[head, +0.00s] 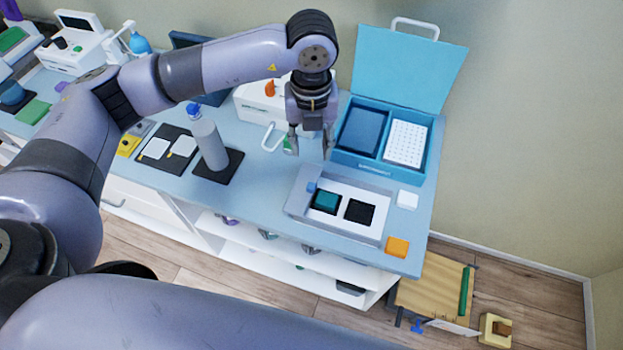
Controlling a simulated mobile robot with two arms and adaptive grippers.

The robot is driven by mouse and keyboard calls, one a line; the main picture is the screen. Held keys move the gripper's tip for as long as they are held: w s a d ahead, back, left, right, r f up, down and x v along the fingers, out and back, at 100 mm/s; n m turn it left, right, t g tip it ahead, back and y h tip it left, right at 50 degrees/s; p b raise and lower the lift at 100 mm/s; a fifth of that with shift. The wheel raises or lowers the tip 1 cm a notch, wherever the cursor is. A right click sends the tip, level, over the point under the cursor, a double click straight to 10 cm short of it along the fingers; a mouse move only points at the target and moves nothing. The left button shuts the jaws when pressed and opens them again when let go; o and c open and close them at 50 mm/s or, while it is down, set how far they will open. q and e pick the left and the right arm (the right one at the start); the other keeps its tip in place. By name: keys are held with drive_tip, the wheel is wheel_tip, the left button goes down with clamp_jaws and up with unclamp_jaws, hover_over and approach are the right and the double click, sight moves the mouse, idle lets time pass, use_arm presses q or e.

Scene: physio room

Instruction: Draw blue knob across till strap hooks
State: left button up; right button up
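A small blue knob (311,187) sits at the upper left corner of a grey-and-white panel unit (372,193) on the bench. The unit has a teal pad (326,201) and a black pad (360,211) set in its face. I cannot make out a strap or a hook for certain. My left gripper (309,148) points down just behind the knob, above the bench. Its two fingers are spread with nothing visible between them, and it appears apart from the knob. My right gripper is not in view.
An open teal case (425,166) stands behind the unit. A grey bottle (207,137) on a black mat is to the left. A white block (408,199) and an orange block (397,247) lie right of the unit. A wooden board (432,298) is below the bench's right end.

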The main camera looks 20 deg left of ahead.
sight(312, 186)
use_arm(q)
wheel_tip(312, 186, down, 13)
drive_tip(key=p, duration=0.3)
drive_tip(key=shift+f+p, duration=0.1)
drive_tip(key=shift+p, duration=0.25)
drive_tip(key=shift+f, duration=0.7)
drive_tip(key=shift+c, duration=0.4)
clamp_jaws()
